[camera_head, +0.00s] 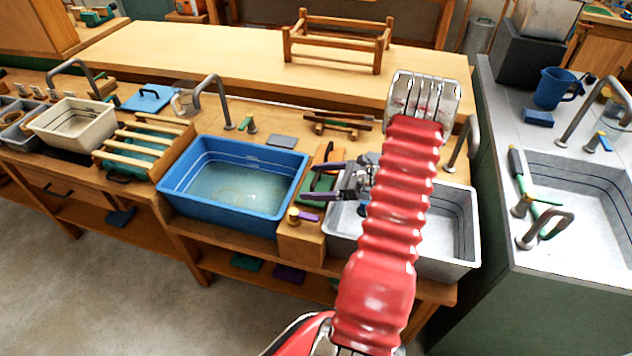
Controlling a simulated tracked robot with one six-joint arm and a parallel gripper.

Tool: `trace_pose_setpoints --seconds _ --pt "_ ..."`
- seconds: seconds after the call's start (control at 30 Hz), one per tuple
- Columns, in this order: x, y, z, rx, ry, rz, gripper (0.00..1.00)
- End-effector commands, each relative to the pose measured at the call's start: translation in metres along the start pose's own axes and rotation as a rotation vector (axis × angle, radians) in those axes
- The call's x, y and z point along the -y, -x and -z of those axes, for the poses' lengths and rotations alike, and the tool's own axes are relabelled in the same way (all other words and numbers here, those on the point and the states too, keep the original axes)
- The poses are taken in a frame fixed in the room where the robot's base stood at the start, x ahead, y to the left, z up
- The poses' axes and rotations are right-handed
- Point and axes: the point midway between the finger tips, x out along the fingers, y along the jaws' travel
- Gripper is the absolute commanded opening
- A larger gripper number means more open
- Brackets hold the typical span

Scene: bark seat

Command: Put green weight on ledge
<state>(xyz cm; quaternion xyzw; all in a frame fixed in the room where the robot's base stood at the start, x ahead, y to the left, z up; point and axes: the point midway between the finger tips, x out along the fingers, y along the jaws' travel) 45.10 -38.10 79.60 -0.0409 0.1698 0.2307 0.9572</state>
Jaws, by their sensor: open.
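My gripper (316,182) is open, with its dark, purple-tinted fingers pointing left over the strip between the blue basin and the grey basin. A green piece (325,181) shows partly between and behind the fingers; it may be the green weight, but its shape is partly hidden. I cannot tell whether the fingers touch it. Another green block (246,262) lies on the low shelf under the bench. The long pale wooden ledge (200,52) runs along the back of the bench, raised above the worktop.
A blue basin (172,183) of water stands left of my gripper and a grey basin (462,262) right of it. Curved taps rise behind them. A wooden frame (335,22) stands on the ledge; the ledge left of it is clear. My red arm hides part of the bench.

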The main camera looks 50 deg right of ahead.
Motion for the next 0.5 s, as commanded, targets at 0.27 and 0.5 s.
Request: trace_pose_setpoints --seconds 0.27,0.5 --pt "0.001 0.007 -0.002 0.000 0.000 0.002 0.89" --pt "0.001 0.041 -0.002 0.000 0.000 0.004 0.89"
